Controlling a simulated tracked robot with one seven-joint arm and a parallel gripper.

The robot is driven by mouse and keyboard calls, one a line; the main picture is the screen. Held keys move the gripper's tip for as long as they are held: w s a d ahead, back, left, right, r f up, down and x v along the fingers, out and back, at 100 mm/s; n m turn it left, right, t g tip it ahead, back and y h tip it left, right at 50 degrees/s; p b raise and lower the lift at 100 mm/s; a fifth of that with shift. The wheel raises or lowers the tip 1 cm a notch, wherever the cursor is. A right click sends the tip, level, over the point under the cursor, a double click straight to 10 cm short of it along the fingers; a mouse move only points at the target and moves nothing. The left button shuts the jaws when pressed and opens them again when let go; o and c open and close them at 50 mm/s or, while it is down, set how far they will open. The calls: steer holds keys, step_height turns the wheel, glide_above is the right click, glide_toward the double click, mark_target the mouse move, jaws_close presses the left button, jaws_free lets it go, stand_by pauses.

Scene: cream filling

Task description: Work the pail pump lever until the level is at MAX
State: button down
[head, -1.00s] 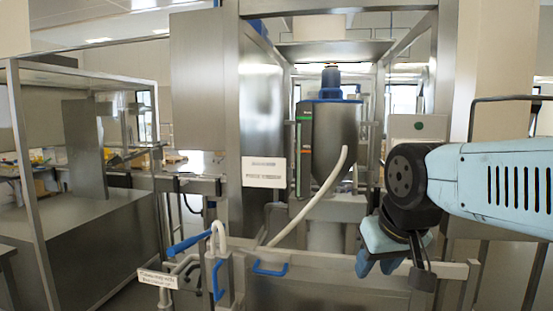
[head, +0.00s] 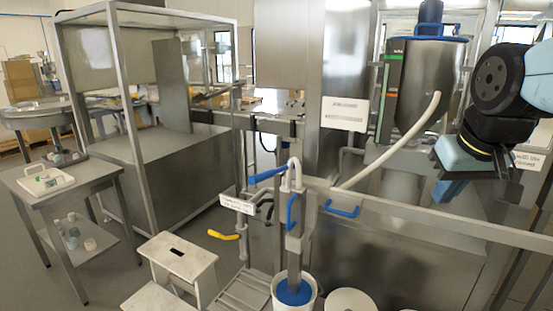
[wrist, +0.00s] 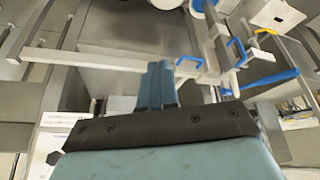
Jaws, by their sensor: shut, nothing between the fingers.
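The pail pump (head: 294,225) stands in a white pail (head: 293,292) with blue contents, low in the head view. Its blue lever (head: 267,174) points left and is slightly tilted; a blue lever (wrist: 270,80) also shows at the right of the wrist view. The steel hopper (head: 428,85) carries an upright gauge (head: 388,98) with green and orange marks; I cannot read its level. My gripper (head: 446,188) is at the upper right, well apart from the lever. Its blue fingers (wrist: 160,72) are together and empty in the wrist view.
A steel rail (head: 440,215) runs between the pump and my arm's side. A white step stool (head: 180,262) stands left of the pail, with a yellow handle (head: 223,235) near it. A side table (head: 85,182) is at the far left. Floor shows between table and stool.

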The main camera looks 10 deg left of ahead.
steer(key=w+a+r+n+g, duration=0.1)
steer(key=w+a+r+n, duration=0.2)
steer(key=w+a+r, duration=0.4)
steer(key=n+g+y, duration=0.2)
steer(key=n+g, duration=0.3)
steer(key=n, duration=0.4)
glide_above(263, 173)
steer(key=w+d, duration=0.2)
steer(key=d, duration=0.2)
steer(key=shift+w+d+f, duration=0.1)
steer(key=shift+d+f, duration=0.1)
steer(key=shift+f, duration=0.3)
steer(key=x, duration=1.4)
steer(key=shift+s+a+r, duration=0.1)
steer(key=shift+s+a, duration=0.2)
steer(key=shift+s+a, duration=0.1)
